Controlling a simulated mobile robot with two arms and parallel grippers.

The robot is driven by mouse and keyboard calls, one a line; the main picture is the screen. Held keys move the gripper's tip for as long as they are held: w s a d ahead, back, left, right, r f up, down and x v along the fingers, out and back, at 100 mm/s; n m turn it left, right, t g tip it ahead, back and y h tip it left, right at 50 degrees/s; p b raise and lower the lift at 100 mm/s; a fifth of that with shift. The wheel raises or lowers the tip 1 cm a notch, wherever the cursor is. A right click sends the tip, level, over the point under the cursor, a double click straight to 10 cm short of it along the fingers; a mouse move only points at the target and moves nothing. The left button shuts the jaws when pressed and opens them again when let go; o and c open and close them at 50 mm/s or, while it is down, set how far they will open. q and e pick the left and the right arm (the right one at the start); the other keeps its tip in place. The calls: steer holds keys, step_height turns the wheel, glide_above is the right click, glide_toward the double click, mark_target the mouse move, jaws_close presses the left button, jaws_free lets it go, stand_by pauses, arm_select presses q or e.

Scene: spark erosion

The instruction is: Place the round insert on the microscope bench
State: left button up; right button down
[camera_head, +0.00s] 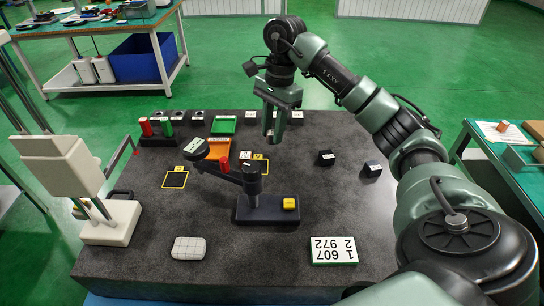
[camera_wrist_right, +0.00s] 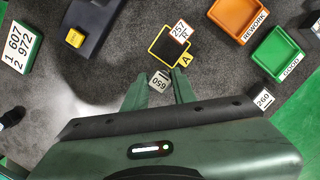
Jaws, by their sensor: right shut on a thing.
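My right gripper (camera_head: 270,137) is above the dark stone table (camera_head: 140,255), near its back middle, pointing down. In the right wrist view, the gripper (camera_wrist_right: 160,82) is shut on a small block-like piece with a white label (camera_wrist_right: 159,81), reading about 650 or 059. Its lower part is hidden, so I cannot tell whether it is round. Beyond the fingers lies a yellow-framed square marked A (camera_wrist_right: 170,46), with a white label 257 R next to it. I cannot pick out the microscope bench for certain. My left gripper is not in view.
An orange REWORK tray (camera_wrist_right: 240,16) and a green GOOD tray (camera_wrist_right: 278,52) lie beside the square. A black stand (camera_head: 265,212) with a jointed arm fills the table's middle. A pale device (camera_head: 62,165) stands left. Two dark blocks (camera_head: 326,158) (camera_head: 372,168) lie right. Green-topped benches flank the table.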

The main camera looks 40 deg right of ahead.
mark_target(271, 165)
step_height(271, 165, down, 4)
steer(key=shift+r+p, duration=0.1)
steer(key=shift+p, duration=0.25)
step_height(271, 165, down, 4)
steer(key=shift+f+p, duration=0.1)
steer(key=shift+p, duration=0.25)
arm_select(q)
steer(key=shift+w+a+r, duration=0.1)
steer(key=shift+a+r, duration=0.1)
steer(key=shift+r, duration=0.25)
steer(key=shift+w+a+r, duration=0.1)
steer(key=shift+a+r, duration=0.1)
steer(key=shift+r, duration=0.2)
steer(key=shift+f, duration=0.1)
arm_select(e)
steer(key=c, duration=1.6)
jaws_free()
steer(key=shift+f, duration=0.15)
steer(key=o, duration=0.5)
steer(key=shift+c, duration=0.2)
